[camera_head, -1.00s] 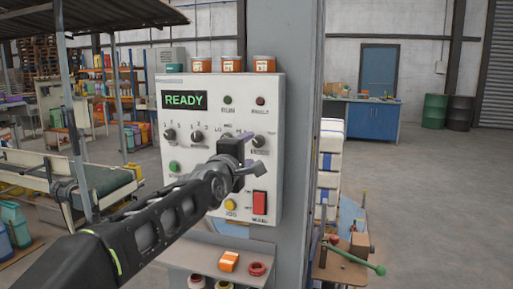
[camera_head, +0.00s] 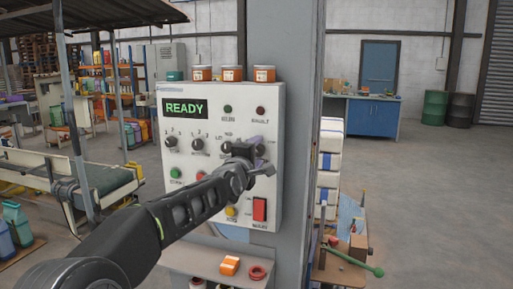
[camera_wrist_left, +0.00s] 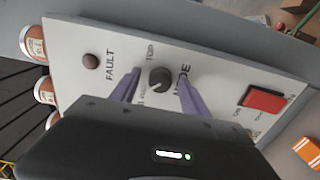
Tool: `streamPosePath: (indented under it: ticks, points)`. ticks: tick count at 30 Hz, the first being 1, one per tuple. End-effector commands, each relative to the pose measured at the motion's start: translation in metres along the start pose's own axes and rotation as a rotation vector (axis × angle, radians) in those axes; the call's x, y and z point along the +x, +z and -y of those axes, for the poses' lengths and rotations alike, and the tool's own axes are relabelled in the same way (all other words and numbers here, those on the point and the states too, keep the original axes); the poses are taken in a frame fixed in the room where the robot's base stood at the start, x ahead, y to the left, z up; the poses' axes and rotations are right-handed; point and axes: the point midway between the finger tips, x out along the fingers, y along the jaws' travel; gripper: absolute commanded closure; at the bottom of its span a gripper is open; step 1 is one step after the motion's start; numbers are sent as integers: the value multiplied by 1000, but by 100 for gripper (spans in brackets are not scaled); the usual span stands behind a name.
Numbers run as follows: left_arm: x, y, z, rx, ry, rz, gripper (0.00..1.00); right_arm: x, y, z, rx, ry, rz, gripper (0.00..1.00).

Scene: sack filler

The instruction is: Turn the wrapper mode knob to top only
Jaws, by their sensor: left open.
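The wrapper mode knob (camera_wrist_left: 159,79) is a small dark round knob on the white control panel (camera_wrist_left: 215,72), with "TOP" and "MODE" lettering beside it in the left wrist view. My left gripper (camera_wrist_left: 155,88) is open, with one purple-grey finger on each side of the knob. I cannot tell whether either finger touches it. In the head view my left gripper (camera_head: 262,158) is at the panel's right side and mostly hides this knob. My right gripper is not in view.
Two other dark knobs (camera_head: 198,145) sit left on the panel. A red switch (camera_head: 260,209) and a yellow button (camera_head: 231,211) are below the gripper. Orange-labelled jars (camera_head: 233,74) stand on top. A shelf (camera_head: 205,262) juts out underneath.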

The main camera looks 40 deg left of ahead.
Motion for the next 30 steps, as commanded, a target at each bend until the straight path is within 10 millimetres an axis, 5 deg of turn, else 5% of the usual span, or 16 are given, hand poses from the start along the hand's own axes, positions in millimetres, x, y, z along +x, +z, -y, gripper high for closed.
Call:
streamPosePath:
  ticks: [7,26,30]
  points:
    - [1,0,1,0,0,0,46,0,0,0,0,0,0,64]
    - [1,0,1,0,-1,0,98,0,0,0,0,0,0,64]
    - [1,0,1,0,-1,0,100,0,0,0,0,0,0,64]
